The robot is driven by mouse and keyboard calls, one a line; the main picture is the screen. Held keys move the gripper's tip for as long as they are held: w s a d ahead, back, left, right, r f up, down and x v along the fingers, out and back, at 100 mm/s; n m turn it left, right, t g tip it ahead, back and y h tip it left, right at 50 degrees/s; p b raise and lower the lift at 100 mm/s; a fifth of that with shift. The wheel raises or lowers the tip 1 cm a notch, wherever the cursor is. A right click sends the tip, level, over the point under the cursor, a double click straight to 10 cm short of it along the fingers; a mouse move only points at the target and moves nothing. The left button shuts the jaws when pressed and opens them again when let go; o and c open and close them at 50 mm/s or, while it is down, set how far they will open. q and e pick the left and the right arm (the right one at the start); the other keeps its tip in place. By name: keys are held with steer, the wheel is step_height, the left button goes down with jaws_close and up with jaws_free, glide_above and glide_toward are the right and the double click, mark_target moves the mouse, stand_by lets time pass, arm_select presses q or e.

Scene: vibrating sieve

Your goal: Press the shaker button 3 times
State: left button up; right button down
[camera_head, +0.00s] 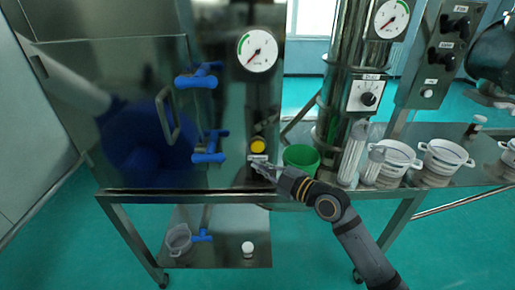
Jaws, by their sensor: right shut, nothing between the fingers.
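A round yellow button (258,146) sits on the front of a dark metal column, with a small pale label (258,159) just under it. The label's text is too small to read, so I cannot tell for certain that this is the shaker button. My right gripper (262,168) is shut and empty, with its tips just below the yellow button, at or close to the label. Whether the tips touch the column is unclear. My left gripper is not in view.
A green cup (301,158) stands right beside my right gripper. Clear cylinders (353,152) and white sieve bowls (398,157) stand farther right. Blue valve handles (209,147) stick out on the left. A control box (433,52) with black knobs is at upper right.

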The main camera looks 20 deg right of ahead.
mark_target(257, 146)
stand_by(0.8)
steer(key=s+m+g+h, duration=0.1)
steer(key=m, duration=0.3)
steer(key=s+m+g+h+p, duration=0.1)
steer(key=m, duration=0.4)
steer(key=s+a+m+g+h, duration=0.1)
steer(key=m+h, duration=0.1)
steer(key=m, duration=0.3)
steer(key=shift+s+a+r+p, duration=0.1)
steer(key=shift+s+r+p, duration=0.2)
steer(key=shift+s, duration=0.1)
steer(key=shift+w+d, duration=0.4)
steer(key=shift+w, duration=1)
steer(key=shift+w+d, duration=0.4)
steer(key=shift+w, duration=1.05)
steer(key=shift+w+d, duration=0.4)
steer(key=shift+w, duration=1)
